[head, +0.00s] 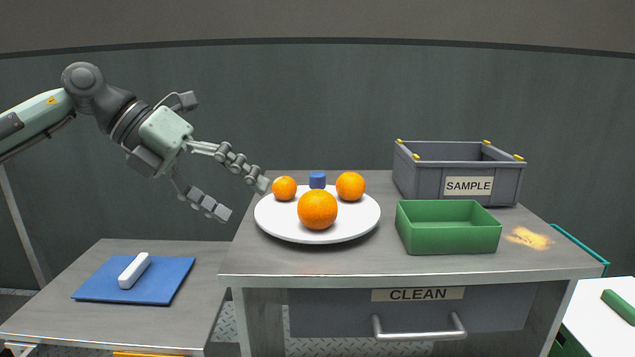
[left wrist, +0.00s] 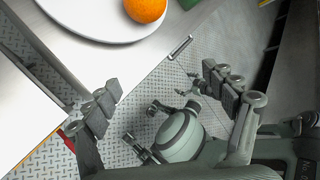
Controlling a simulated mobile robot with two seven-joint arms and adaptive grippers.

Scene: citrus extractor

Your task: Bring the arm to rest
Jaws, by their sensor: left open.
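My left arm comes in from the left in the head view. Its gripper (head: 247,198) is open and empty, raised in the air left of the white plate (head: 283,231). The upper finger's tip appears close to the plate's left rim in the picture; whether it touches I cannot tell. In the left wrist view the two fingers of the gripper (left wrist: 168,95) are spread apart with nothing between them. Below them show the floor and parts of my own body. My right gripper is not seen in the head view.
A closed CLEAN drawer (head: 417,310) has a protruding handle. Lower left, a white object (head: 134,270) lies on a blue mat (head: 181,274).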

